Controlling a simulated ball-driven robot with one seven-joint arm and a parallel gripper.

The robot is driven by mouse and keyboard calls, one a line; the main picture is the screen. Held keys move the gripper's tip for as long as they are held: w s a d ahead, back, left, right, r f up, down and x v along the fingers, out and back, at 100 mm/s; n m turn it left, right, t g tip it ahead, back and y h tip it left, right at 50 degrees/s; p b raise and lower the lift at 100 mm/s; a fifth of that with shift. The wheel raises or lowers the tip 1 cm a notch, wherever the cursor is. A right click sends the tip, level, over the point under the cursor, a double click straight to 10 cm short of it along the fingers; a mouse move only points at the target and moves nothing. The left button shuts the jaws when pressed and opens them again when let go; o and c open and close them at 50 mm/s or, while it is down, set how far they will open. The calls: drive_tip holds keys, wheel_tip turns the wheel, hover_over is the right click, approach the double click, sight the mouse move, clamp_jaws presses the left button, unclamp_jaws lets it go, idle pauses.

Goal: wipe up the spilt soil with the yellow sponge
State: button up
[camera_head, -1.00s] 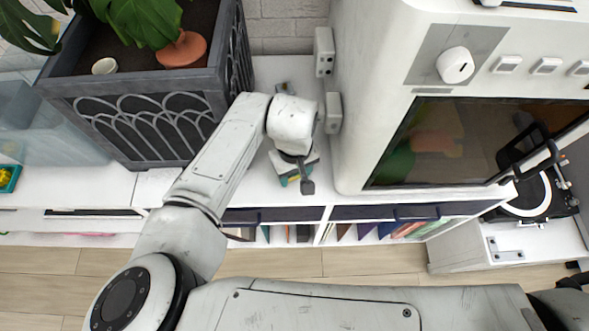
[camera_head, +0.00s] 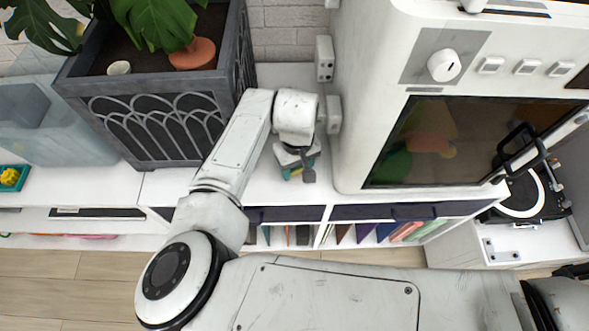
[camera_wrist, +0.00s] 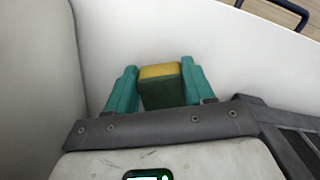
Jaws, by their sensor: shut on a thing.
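My gripper (camera_wrist: 160,92) is shut on the yellow sponge (camera_wrist: 160,72), which sits between the two teal fingers in the wrist view. The sponge has a yellow layer and a dark green layer. In the head view my gripper (camera_head: 297,172) is low over the white cabinet top, between the planter and the large white machine. The sponge is mostly hidden there by my wrist. I cannot tell whether it touches the surface. No spilt soil can be made out in either view; my arm hides part of the cabinet top.
A dark grey planter (camera_head: 160,150) stands left of my gripper. A white machine with a dark glass door (camera_head: 435,145) stands close on the right. A teal tray (camera_head: 14,178) with a yellow thing is at far left. A record player (camera_head: 525,195) is at far right.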

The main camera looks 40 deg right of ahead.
drive_tip(key=shift+w+d+r+p, duration=0.1)
drive_tip(key=shift+w+r+p, duration=0.2)
drive_tip(key=shift+p, duration=0.35)
drive_tip(key=shift+a+f+p, duration=0.25)
drive_tip(key=shift+f+p, duration=0.05)
drive_tip(key=shift+f, duration=0.2)
drive_tip(key=shift+s+f, duration=0.2)
drive_tip(key=shift+s, duration=0.3)
drive_tip(key=shift+s+a, duration=0.25)
drive_tip(key=shift+s, duration=0.2)
wheel_tip(320, 180, up, 3)
drive_tip(key=p, duration=0.3)
drive_tip(key=shift+a+f, duration=0.1)
drive_tip(key=shift+a, duration=0.05)
wheel_tip(320, 180, up, 4)
drive_tip(key=p, duration=0.3)
drive_tip(key=shift+f+p, duration=0.25)
drive_tip(key=shift+p, duration=0.05)
drive_tip(key=shift+w, duration=0.1)
wheel_tip(320, 180, up, 3)
drive_tip(key=shift+p, duration=1.2)
